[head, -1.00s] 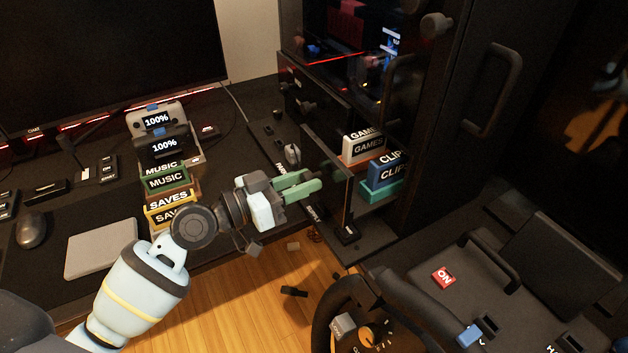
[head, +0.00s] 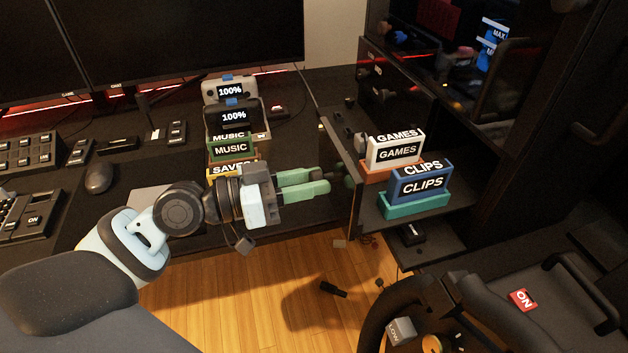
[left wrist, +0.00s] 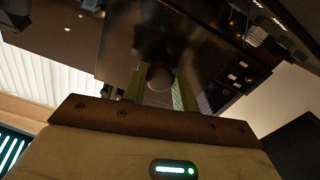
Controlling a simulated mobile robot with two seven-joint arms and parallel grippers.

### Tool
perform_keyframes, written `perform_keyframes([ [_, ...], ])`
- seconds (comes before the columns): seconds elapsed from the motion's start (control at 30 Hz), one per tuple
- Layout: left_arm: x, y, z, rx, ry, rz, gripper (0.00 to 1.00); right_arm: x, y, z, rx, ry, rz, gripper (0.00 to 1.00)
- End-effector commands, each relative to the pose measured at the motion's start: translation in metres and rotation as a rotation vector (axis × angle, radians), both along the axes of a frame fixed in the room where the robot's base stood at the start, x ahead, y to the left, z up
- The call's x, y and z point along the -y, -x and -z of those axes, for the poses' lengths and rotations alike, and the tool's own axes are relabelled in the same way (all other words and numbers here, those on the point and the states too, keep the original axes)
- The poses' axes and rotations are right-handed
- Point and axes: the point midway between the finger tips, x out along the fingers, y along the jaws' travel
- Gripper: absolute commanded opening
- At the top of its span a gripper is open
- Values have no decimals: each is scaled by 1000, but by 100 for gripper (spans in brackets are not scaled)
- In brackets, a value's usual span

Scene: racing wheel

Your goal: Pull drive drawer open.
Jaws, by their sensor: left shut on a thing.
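The drive drawer (head: 448,222) is pulled out from the dark cabinet, its front panel (head: 342,165) facing left. Inside it, a white GAMES drive (head: 398,152) stands in an orange holder and a blue CLIPS drive (head: 422,184) stands in a teal holder. My left gripper (head: 318,180) has green fingers that reach to the drawer front. In the left wrist view, a round dark knob (left wrist: 159,76) sits between the fingers, and the gripper is shut on it. In the head view the knob is mostly hidden. My right gripper is not in view.
On the desk left of the drawer stand a green MUSIC drive (head: 231,149) and a yellow SAVES drive (head: 231,170), partly behind my arm. A steering wheel (head: 385,315) and a black seat (head: 500,290) are at the lower right. Small items lie on the wooden floor (head: 270,290).

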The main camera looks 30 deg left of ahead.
Motion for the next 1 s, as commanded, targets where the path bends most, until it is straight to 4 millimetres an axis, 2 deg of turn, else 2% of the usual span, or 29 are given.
perform_keyframes([
  [0.13, -1, 0, -1, 1, -1, 0, 0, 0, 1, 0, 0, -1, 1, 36],
  [0.17, -1, 0, -1, 1, -2, 0, 30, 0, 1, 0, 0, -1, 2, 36],
  [0.33, -1, 0, 0, 0, -1, 0, 50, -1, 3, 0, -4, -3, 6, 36],
  [0.67, -2, 2, 1, -1, -2, -1, 50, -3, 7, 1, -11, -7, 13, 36],
  [1.0, -29, 29, 5, -7, -2, -2, 50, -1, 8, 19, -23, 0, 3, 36],
])
